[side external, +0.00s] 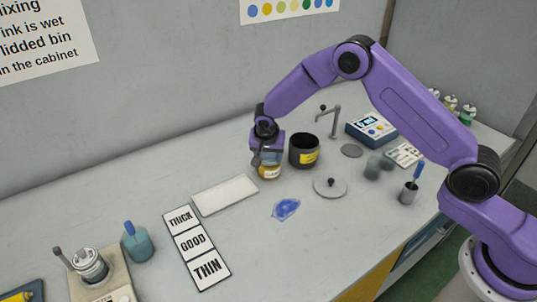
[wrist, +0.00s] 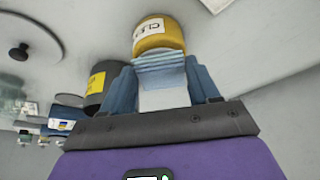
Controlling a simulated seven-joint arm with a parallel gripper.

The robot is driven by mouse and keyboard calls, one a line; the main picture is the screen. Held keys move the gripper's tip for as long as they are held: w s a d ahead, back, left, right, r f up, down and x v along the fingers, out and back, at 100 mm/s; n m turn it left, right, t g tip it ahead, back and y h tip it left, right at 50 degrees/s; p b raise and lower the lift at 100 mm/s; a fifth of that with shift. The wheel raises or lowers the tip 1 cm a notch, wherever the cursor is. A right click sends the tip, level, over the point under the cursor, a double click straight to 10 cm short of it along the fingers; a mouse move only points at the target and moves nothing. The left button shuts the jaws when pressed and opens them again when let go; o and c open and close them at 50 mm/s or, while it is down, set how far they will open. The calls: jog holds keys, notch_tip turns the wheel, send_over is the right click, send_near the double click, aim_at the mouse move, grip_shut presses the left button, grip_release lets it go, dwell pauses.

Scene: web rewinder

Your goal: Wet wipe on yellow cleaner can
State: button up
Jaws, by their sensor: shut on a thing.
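The yellow cleaner can (wrist: 160,36), with a white label partly reading "CLE", stands just beyond my fingertips in the wrist view. In the side view the can (side external: 270,173) shows only in part below my gripper (side external: 264,160), which hides the rest. My gripper (wrist: 162,80) has blue fingers shut on a folded pale blue-white wipe (wrist: 162,88). The wipe's folded end overlaps the can's near edge in the wrist view. I cannot tell whether it presses on the can or is just short of it.
A dark pot with a yellow label (side external: 304,151) stands close right of my gripper. A white pad (side external: 225,195), a blue patch (side external: 286,208) and a grey lid (side external: 330,187) lie nearby. The THICK/GOOD/THIN card (side external: 196,247) lies front left. Clear counter lies behind the can.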

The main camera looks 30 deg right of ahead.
aim_at(269, 158)
jog(key=shift+r, duration=3.5)
jog(key=shift+s+d+r, duration=0.15)
jog(key=shift+r, duration=0.1)
jog(key=s+d+r+n, duration=0.2)
jog(key=s+d+r, duration=0.3)
jog(key=s, duration=0.3)
jog(key=s+d+r+n+t+y, duration=0.1)
jog(key=s+d+r+n, duration=0.1)
jog(key=s+d+r, duration=0.4)
jog(key=s+r, duration=0.1)
jog(key=s, duration=0.1)
jog(key=shift+s+d+r+n+y, duration=0.3)
jog(key=shift+r+n, duration=0.1)
